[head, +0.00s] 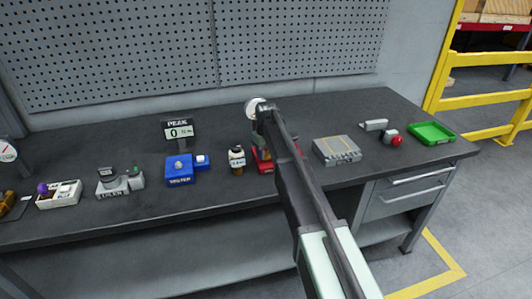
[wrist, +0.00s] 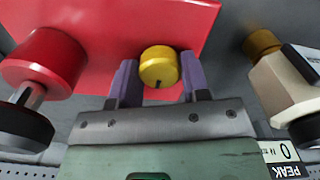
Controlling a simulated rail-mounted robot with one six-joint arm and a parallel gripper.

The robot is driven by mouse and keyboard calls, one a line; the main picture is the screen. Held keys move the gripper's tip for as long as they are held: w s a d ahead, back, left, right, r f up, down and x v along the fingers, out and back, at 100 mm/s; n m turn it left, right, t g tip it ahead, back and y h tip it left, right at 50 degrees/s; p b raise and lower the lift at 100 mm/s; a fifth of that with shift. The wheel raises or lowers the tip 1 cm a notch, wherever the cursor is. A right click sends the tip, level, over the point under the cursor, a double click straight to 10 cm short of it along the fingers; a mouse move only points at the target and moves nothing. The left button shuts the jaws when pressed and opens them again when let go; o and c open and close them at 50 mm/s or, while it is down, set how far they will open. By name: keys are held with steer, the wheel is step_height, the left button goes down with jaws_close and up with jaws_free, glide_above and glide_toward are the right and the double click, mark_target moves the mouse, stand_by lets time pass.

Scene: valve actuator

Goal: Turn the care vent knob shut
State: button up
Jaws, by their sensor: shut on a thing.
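A round yellow knob (wrist: 157,64) with a small dark mark on its face sits against a red body (wrist: 110,20) in the wrist view. I take it for the care vent knob; no readable label shows on it. My gripper (wrist: 159,76) has its two purple fingers on either side of this knob and is shut on it. In the head view the red device (head: 262,164) stands on the bench, mostly hidden behind my arm. The knob and fingertips cannot be made out there.
A small labelled bottle (head: 237,160) stands close left of the red device; the wrist view shows a red cylinder (wrist: 48,58) beside the knob. A blue unit (head: 180,172), PEAK display (head: 179,130), grey box (head: 337,150) and green tray (head: 431,133) share the bench.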

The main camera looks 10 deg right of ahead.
mark_target(266, 153)
steer(key=shift+n, duration=0.5)
steer(key=o, duration=0.9)
step_height(266, 153, up, 11)
steer(key=p, duration=1.1)
steer(key=shift+f, duration=0.1)
